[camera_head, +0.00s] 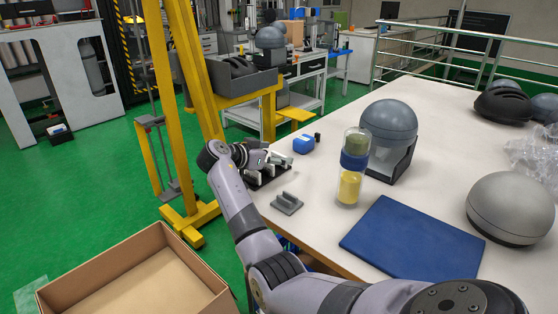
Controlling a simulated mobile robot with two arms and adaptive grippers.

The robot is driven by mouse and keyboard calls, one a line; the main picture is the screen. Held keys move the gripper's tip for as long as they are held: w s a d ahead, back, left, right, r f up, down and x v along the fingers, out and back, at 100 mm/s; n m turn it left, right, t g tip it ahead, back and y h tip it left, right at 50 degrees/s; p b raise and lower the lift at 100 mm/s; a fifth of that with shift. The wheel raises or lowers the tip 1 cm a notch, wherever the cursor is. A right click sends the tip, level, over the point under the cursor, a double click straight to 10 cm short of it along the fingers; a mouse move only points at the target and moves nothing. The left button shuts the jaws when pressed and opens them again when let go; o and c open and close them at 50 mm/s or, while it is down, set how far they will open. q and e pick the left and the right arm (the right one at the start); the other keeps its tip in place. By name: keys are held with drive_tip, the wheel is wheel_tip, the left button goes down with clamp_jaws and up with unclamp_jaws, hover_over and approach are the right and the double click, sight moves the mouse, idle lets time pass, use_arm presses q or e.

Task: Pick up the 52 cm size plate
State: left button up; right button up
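A small dark rack (270,178) with several upright light pieces sits at the left edge of the white table (440,120). These may be size plates, but no size marks can be read, so I cannot tell which is the 52 cm one. My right gripper (268,158) is over the rack, its fingers close to the light pieces. The fingers are too small and overlapped to tell open from shut or touching from apart. A small grey stepped holder (287,203) lies in front of the rack. My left gripper is not in view.
A blue mat (412,240), a jar with yellow contents (350,180), a grey headform on a stand (388,130), a grey dome (510,208) and a blue item (304,145) are on the table. A yellow frame (170,100) stands left; an open cardboard box (130,275) is below.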

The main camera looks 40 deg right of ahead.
drive_tip(key=c, duration=0.9)
